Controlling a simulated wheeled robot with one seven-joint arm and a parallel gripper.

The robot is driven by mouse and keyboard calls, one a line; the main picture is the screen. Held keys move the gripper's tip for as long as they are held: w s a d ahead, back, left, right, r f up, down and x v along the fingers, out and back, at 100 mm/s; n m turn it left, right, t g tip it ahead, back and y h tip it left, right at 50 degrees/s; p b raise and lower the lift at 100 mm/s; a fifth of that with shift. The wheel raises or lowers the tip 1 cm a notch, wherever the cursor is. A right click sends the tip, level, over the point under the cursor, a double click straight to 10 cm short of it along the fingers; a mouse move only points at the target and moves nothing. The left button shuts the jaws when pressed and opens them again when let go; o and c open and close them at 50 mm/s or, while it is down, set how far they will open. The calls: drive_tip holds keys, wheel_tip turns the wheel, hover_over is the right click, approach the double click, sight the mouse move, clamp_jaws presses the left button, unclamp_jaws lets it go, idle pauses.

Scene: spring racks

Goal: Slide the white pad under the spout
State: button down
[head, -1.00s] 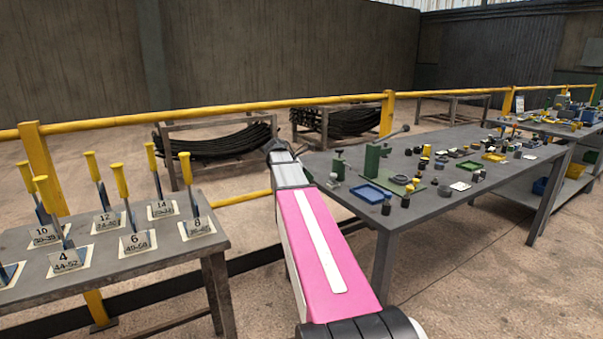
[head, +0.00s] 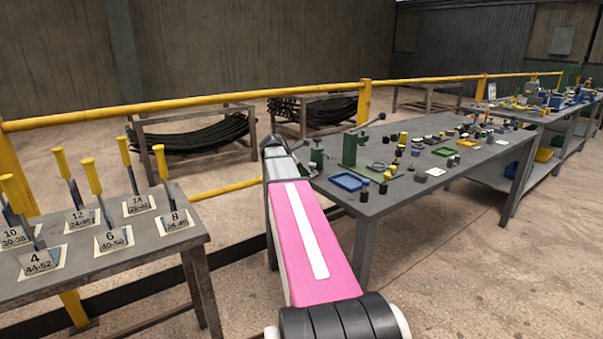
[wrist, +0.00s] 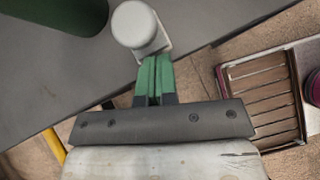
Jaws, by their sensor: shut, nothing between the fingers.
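My gripper (wrist: 154,62) is shut and empty, with its green fingers together at the near left end of the grey table. In the wrist view its tips are right at a small pale plate (wrist: 152,46) with a round white knob (wrist: 134,24), which looks like the white pad. I cannot tell whether they touch. A dark green cylinder (wrist: 55,12) stands to the upper left of it. In the head view a green post with a dark top (head: 317,155) stands at that table end. I cannot make out a spout. My arm hides the pad there.
The grey table (head: 400,192) carries a green press (head: 355,150), a blue tray (head: 346,181), a flat white piece (head: 436,172) and several small parts. A lever table (head: 120,262) stands left. A yellow rail (head: 230,108) runs behind. Floor is clear at right.

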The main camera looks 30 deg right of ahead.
sight(319, 177)
drive_tip(key=d, duration=0.3)
drive_tip(key=s+d, duration=0.1)
drive_tip(key=d, duration=0.3)
drive_tip(key=shift+s+d, duration=0.1)
drive_tip(key=shift+s, duration=0.1)
drive_tip(key=a, duration=0.2)
drive_tip(key=w+a, duration=0.1)
drive_tip(key=a, duration=0.1)
drive_tip(key=shift+a+r, duration=0.2)
drive_tip(key=shift+a, duration=0.1)
drive_tip(key=v, duration=0.9)
drive_tip(key=shift+r, duration=0.15)
drive_tip(key=shift+s, duration=0.1)
drive_tip(key=s+a+f+m+t+y, duration=0.15)
drive_tip(key=s+a+f+m, duration=0.25)
drive_tip(key=a+f, duration=0.5)
drive_tip(key=s+a+f+m+y, duration=0.3)
drive_tip(key=a+f, duration=0.3)
drive_tip(key=f, duration=0.6)
drive_tip(key=s+a+f+m+y, duration=0.4)
drive_tip(key=s+a+f+m, duration=0.4)
drive_tip(key=s+a+f, duration=0.4)
drive_tip(key=shift+a+m, duration=0.4)
drive_tip(key=shift+a, duration=0.3)
